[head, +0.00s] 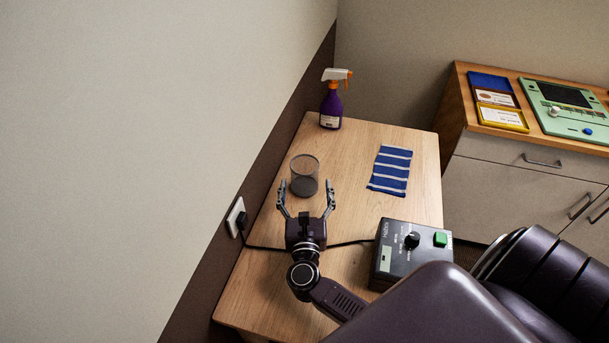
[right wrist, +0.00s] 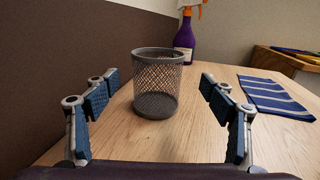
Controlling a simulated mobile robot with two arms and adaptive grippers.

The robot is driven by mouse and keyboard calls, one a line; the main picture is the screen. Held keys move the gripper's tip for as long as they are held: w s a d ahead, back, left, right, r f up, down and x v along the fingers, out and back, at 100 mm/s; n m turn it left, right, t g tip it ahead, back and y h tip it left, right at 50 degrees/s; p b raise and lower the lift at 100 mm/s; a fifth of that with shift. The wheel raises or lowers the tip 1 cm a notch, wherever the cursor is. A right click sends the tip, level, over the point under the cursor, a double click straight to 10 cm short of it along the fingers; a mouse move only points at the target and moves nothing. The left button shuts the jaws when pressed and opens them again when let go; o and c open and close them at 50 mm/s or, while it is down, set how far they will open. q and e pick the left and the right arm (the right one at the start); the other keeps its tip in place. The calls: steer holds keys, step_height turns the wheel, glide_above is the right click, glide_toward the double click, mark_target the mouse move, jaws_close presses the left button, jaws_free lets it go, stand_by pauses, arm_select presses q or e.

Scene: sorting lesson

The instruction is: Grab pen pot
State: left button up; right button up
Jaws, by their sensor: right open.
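The pen pot (head: 304,174) is a grey mesh cup standing upright on the wooden table (head: 355,150), near its left edge. In the right wrist view the pen pot (right wrist: 157,84) stands ahead, between the lines of the two fingers, and looks empty. My right gripper (head: 306,197) is open, with its fingers pointing at the pot from the near side. In the right wrist view the open fingers (right wrist: 157,92) lie to either side of the pot, apart from it. Whether the fingertips reach alongside it is hard to tell. My left gripper is not in view.
A purple spray bottle (head: 330,105) stands behind the pot at the far end. A blue striped cloth (head: 390,170) lies to the right. A dark control box (head: 398,260) with a cable to the wall socket (head: 236,217) sits at the near right. The wall runs close along the left.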

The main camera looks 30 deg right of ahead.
mark_target(305, 179)
steer(key=x, duration=0.1)
steer(key=p+x, duration=0.1)
steer(key=x, duration=0.1)
steer(key=shift+w+r, duration=0.3)
steer(key=shift+r, duration=0.1)
steer(key=x, duration=0.2)
steer(key=shift+w+d+f+p, duration=0.15)
steer(key=shift+w+f+p, duration=0.1)
steer(key=shift+w+p, duration=0.1)
steer(key=shift+s, duration=0.1)
steer(key=c, duration=0.8)
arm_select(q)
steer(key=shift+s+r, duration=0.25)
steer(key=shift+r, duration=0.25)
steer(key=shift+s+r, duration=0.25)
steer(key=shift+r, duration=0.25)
arm_select(e)
steer(key=c, duration=0.5)
